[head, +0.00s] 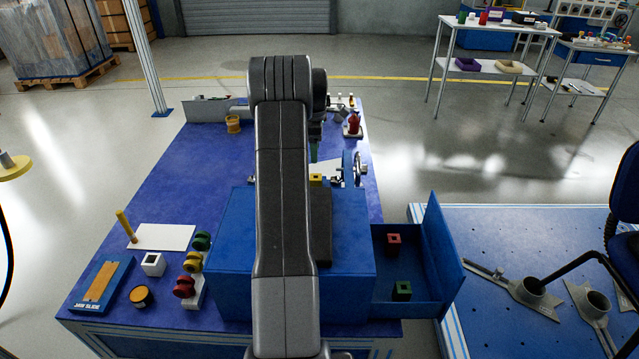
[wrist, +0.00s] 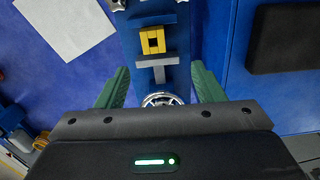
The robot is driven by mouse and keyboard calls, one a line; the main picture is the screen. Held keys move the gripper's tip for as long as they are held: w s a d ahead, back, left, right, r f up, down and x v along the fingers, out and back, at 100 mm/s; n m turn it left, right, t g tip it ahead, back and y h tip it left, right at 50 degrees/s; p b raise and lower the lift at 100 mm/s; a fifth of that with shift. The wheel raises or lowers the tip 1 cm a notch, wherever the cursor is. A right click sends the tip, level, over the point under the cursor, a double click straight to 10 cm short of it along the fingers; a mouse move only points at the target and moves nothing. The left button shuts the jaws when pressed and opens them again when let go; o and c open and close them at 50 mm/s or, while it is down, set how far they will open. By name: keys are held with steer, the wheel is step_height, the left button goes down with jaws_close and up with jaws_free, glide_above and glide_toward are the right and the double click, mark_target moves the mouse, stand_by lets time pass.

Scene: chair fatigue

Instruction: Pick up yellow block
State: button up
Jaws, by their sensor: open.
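The yellow block (head: 316,179) shows in the head view just right of my arm, partly hidden by it, near the back edge of a blue box. In the wrist view, the yellow block (wrist: 152,40) has a dark square opening and sits on a blue strip, against a grey bar. In the head view only a small green part of my gripper (head: 313,152) shows, behind the block.
The blue box (head: 230,235) stands under my arm. An open blue tray (head: 425,295) on its right holds a red block (head: 393,243) and a green block (head: 401,290). A white block (head: 153,264) and spools (head: 185,286) stand at left. A handwheel (head: 360,168) stands near the yellow block.

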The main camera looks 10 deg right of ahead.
steer(key=f, duration=0.5)
steer(key=f+b, duration=0.1)
steer(key=f, duration=0.3)
steer(key=w+f+b, duration=0.1)
steer(key=f, duration=0.4)
steer(key=shift+d+f, duration=0.2)
steer(key=shift+f, duration=0.15)
steer(key=shift+r, duration=0.1)
steer(key=shift+c, duration=0.2)
jaws_close()
